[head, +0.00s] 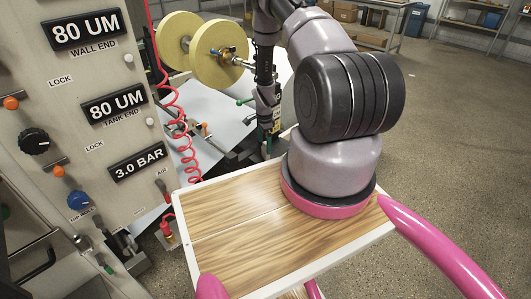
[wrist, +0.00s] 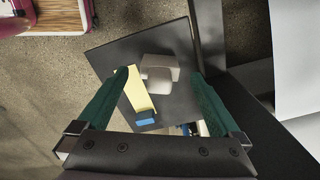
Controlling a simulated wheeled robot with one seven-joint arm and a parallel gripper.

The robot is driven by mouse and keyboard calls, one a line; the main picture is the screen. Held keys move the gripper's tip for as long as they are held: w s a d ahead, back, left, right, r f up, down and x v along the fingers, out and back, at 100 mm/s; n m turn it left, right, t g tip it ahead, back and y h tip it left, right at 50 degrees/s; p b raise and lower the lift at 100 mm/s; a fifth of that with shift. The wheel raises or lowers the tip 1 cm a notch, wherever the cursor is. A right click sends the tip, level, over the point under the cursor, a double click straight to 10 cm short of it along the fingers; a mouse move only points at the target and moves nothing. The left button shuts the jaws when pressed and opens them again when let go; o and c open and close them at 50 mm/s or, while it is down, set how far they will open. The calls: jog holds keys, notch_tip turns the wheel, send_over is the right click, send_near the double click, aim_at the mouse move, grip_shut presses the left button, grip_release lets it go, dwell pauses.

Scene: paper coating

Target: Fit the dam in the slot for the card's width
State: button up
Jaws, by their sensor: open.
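My gripper (wrist: 160,74) is open in the wrist view, its two green fingers wide apart. Between and beyond the fingertips, a pale grey block (wrist: 160,68) with a stepped shape lies on a dark square plate (wrist: 112,52). A pale yellow strip (wrist: 138,92) lies beside it, close to the left finger. A blue piece (wrist: 146,121) is at the strip's near end. I see no contact between fingers and pieces. I cannot tell which piece is the dam. The slot is not clearly visible in either view.
In the head view, a control panel (head: 92,70) with gauges stands at the left. A red coiled hose (head: 172,95) hangs beside it. Yellow rolls (head: 215,53) stand over white sheeting (head: 215,120). Shelves (head: 375,25) are far behind; the floor at right (head: 455,130) is clear.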

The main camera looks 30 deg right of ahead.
jog(key=shift+d+f, duration=0.15)
jog(key=shift+f, duration=1.35)
jog(key=shift+d+f, duration=0.1)
jog(key=shift+f, duration=1.35)
jog(key=shift+r, duration=0.1)
grip_shut()
